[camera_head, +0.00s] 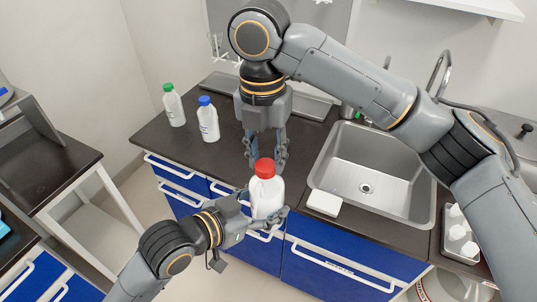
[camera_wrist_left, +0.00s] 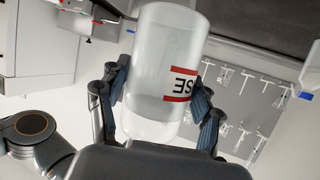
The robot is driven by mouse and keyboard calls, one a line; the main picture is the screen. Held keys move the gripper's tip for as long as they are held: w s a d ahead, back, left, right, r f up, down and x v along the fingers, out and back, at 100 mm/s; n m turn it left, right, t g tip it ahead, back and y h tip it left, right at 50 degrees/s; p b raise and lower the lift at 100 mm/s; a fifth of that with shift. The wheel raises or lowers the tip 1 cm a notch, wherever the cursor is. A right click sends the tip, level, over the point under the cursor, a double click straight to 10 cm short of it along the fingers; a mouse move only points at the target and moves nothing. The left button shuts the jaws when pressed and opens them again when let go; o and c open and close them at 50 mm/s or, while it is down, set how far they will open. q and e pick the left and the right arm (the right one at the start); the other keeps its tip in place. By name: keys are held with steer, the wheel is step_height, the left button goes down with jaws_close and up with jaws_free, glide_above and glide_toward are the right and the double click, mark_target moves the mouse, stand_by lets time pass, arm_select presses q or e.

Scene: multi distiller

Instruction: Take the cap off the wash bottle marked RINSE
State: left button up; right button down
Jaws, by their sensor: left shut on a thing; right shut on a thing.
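The wash bottle (camera_head: 267,197) is white with a red cap (camera_head: 265,168), and it stands upright in the air in front of the counter's edge. In the left wrist view the bottle (camera_wrist_left: 160,75) has a red-framed label with the letters SE showing upside down; the rest of the label is turned away. My left gripper (camera_head: 263,212) is shut around the bottle's body, with a finger on each side in the left wrist view (camera_wrist_left: 160,105). My right gripper (camera_head: 265,158) points down from above, its fingers shut on the red cap. The cap is out of the left wrist view.
A green-capped bottle (camera_head: 174,106) and a blue-capped bottle (camera_head: 208,120) stand on the dark counter (camera_head: 225,160) to the left. A steel sink (camera_head: 375,175) is to the right, with a white block (camera_head: 324,203) at its front edge. A tray of white bottles (camera_head: 460,236) is farther right.

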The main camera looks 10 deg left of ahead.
steer(key=n, duration=0.4)
steer(key=shift+w+a, duration=0.1)
steer(key=n, duration=0.4)
steer(key=shift+a, duration=0.1)
steer(key=c, duration=0.9)
jaws_free()
steer(key=shift+c, duration=0.2)
steer(key=shift+r, duration=0.1)
